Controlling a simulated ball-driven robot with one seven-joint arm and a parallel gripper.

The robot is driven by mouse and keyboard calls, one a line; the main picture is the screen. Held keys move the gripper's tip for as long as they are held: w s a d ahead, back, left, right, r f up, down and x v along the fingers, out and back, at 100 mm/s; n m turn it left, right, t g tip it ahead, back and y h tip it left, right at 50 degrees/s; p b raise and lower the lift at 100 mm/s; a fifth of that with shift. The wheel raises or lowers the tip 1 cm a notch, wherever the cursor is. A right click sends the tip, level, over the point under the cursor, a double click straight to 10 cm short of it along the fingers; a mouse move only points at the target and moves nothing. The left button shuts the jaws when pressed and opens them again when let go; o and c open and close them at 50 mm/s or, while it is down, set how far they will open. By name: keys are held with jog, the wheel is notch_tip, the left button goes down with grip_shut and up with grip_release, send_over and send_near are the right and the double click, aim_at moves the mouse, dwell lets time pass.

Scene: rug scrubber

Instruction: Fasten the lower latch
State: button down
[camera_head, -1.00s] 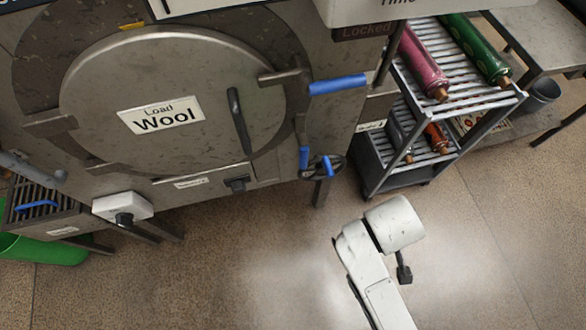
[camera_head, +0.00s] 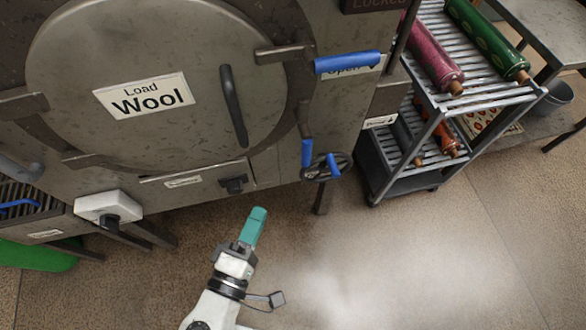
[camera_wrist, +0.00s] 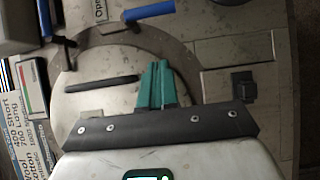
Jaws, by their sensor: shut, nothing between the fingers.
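A round steel door (camera_head: 190,60) with a "Load Wool" sign closes the front of a machine. The lower latch (camera_head: 306,152) is at its lower right edge, with a blue handle hanging down from a dark bar. The upper latch (camera_head: 347,62) has a blue handle reaching out to the right. My gripper (camera_head: 258,212) has teal fingers, shut and empty. In the head view it appears below and left of the lower latch, apart from it. The wrist view shows my fingertips (camera_wrist: 157,64) before the door, with the lower latch's blue handle (camera_wrist: 150,11) at the top.
A handwheel (camera_head: 326,167) with a blue grip sits just right of the lower latch handle. A black knob (camera_head: 234,184) juts out below the door. A rack cart (camera_head: 400,185) with rolls stands at the right. The floor (camera_head: 400,270) in front is clear.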

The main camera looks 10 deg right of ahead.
dwell(0.3)
jog(key=s+d+p+x, duration=0.1)
jog(key=d+x, duration=0.1)
jog(key=x, duration=1)
jog(key=shift+d, duration=0.4)
jog(key=shift+w+d+f, duration=0.1)
jog(key=shift+f, duration=0.05)
jog(key=shift+n+b, duration=0.3)
jog(key=shift+b, duration=0.15)
